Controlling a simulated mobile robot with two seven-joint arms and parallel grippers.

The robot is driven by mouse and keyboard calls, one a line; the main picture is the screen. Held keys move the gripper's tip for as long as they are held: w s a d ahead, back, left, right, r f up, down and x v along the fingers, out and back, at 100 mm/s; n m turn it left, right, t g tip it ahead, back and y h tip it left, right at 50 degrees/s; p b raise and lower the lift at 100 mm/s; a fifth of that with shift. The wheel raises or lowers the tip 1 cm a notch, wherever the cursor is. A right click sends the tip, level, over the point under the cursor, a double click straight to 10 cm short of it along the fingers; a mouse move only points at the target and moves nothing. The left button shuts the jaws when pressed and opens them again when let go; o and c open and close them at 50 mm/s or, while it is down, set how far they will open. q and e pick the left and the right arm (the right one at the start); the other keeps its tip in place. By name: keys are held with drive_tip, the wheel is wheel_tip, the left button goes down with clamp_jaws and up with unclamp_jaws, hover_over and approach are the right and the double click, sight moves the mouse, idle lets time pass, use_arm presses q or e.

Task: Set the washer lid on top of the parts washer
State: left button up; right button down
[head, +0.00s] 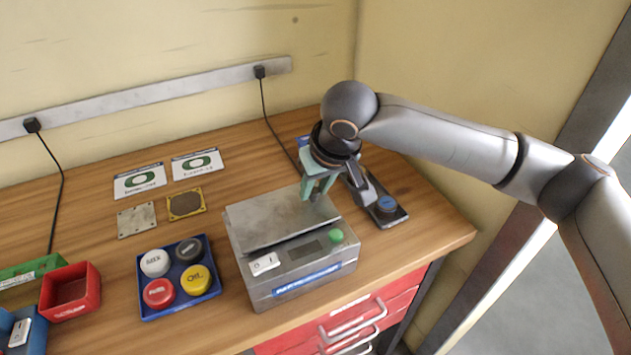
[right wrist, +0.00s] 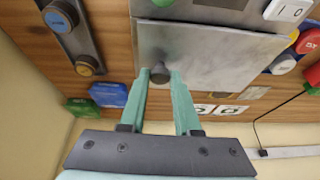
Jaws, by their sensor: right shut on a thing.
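The parts washer (head: 300,280) is a grey metal box near the table's front right, with a green button, a white switch, a small display and a blue label. The washer lid (head: 268,212) is a flat grey metal plate over the washer's top, behind the control panel. It also shows in the right wrist view (right wrist: 215,60), with a dark knob near one edge. My right gripper (head: 318,192) is shut on that knob, with its green fingers (right wrist: 160,76) on either side. I cannot tell whether the lid touches the washer all round. My left gripper is not in view.
A blue tray (head: 146,312) with several round caps stands left of the washer. A red bin (head: 72,311) is farther left. A dark strip with a blue button (head: 386,204) lies to the right. Two cards (head: 197,164) and two small plates lie behind.

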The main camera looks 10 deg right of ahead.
drive_tip(key=shift+f, duration=0.1)
idle(0.6)
drive_tip(key=shift+f, duration=0.35)
drive_tip(key=shift+f, duration=0.1)
drive_tip(key=c, duration=0.5)
unclamp_jaws()
drive_tip(key=shift+c, duration=0.2)
wheel_tip(320, 180, up, 5)
drive_tip(key=p, duration=0.6)
wheel_tip(320, 180, up, 2)
